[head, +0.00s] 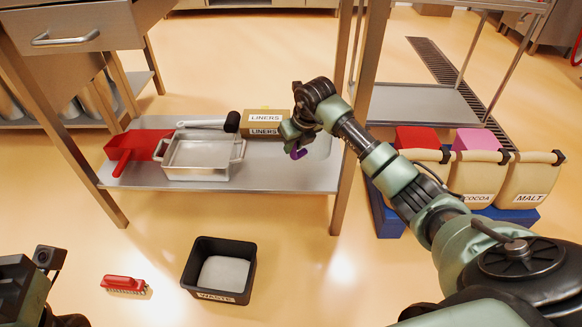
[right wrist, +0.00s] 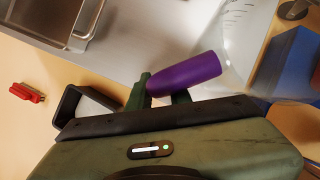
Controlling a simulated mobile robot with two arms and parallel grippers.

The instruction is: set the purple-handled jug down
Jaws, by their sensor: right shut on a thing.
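My right gripper (head: 297,146) is over the right part of the low metal shelf (head: 270,178). It is shut on the purple handle (right wrist: 186,73) of the jug. In the right wrist view the jug's clear body (right wrist: 238,45), with scale marks, is beyond the fingers. In the head view the purple handle (head: 298,154) shows below the gripper, but the clear body is hard to make out. I cannot tell whether the jug touches the shelf. Part of my left arm's end shows at the lower left of the head view; its fingertips are not visible.
On the shelf are a red scoop (head: 132,147), a metal pan (head: 200,172) and a liners box (head: 262,117). Table legs flank the shelf. A black waste bin (head: 248,284) and red brush (head: 122,283) are on the floor. Labelled sacks (head: 530,180) stand right.

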